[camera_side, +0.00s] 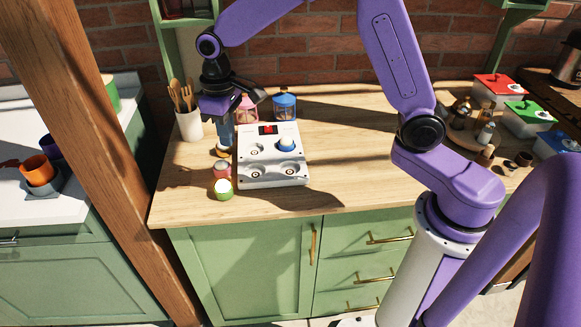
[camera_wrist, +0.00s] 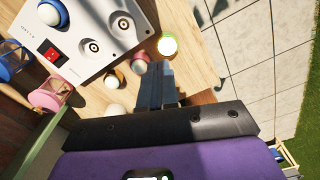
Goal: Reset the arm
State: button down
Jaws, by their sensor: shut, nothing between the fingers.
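My purple arm's gripper (camera_side: 224,138) points down over the left part of the wooden counter, just left of the white panel box (camera_side: 272,178). In the wrist view the fingers (camera_wrist: 157,72) are together with nothing between them. The box has a red switch (camera_side: 267,130), several round sockets and a blue-based white knob (camera_side: 286,145) in one socket. A green-based knob (camera_side: 223,189) and a red-based knob (camera_side: 222,170) stand left of the box. An orange-based knob (camera_side: 222,151) is close below the fingertips; I cannot tell whether they touch.
A pink lantern (camera_side: 246,108) and a blue lantern (camera_side: 284,106) stand behind the box. A utensil pot (camera_side: 189,126) is at the left, near a wooden post (camera_side: 92,135). Lidded boxes and a tray (camera_side: 465,146) are at the right. The counter's middle is clear.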

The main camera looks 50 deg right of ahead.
jog(key=s+d+r+n, duration=0.1)
jog(key=s+d+n, duration=0.1)
jog(key=s, duration=0.8)
jog(key=s+d+r+n, duration=0.1)
jog(key=s+d+n, duration=0.2)
jog(key=s, duration=0.7)
jog(key=s+d+r+n, duration=0.1)
jog(key=s+d+n, duration=0.2)
jog(key=s, duration=0.7)
jog(key=shift+s+d, duration=0.35)
jog(key=shift+s, duration=0.05)
